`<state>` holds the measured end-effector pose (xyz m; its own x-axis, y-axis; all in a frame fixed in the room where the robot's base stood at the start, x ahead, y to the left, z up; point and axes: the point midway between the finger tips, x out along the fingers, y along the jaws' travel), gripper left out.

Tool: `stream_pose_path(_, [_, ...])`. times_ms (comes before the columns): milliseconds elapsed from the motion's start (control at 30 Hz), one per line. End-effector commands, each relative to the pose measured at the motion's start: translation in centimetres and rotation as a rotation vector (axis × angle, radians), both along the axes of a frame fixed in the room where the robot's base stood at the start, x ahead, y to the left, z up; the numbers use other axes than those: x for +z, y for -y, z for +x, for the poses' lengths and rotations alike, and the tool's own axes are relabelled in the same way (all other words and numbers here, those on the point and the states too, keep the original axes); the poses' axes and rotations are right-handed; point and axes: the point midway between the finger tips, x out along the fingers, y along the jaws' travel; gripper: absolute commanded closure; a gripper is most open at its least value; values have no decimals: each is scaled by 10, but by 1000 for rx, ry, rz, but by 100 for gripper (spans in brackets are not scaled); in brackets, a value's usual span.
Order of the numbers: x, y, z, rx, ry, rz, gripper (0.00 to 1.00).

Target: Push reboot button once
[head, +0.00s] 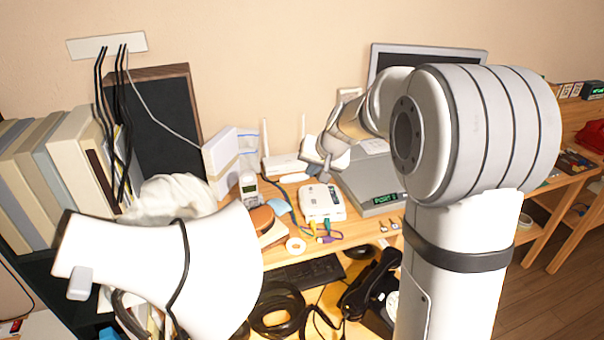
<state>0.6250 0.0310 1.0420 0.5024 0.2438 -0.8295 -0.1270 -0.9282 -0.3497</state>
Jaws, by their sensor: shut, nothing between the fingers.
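A small white box (322,204) with coloured cables at its front edge sits on the desk in the middle of the view. It looks like the device with the button, but any reboot button or label is too small to make out. My gripper (318,172) is shut and empty. It appears above and behind the white box, near its back edge; a gap seems to show between them, but I cannot tell the exact height. My own arm covers part of the right side.
A white router with antennas (284,164) stands behind, a grey device with a green display (378,190) to the right. A cordless phone (249,188) and tape roll (296,245) lie left. Black keyboard (300,273) and dial phone (370,286) are in front.

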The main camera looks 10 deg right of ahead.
Motion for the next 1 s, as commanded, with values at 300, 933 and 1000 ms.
stream_pose_path(300, [-63, 21, 150, -171, 124, 112, 100])
stream_pose_path(933, [-94, 32, 194, -243, 169, 141, 100])
stream_pose_path(1000, [-95, 32, 194, -242, 168, 140, 100])
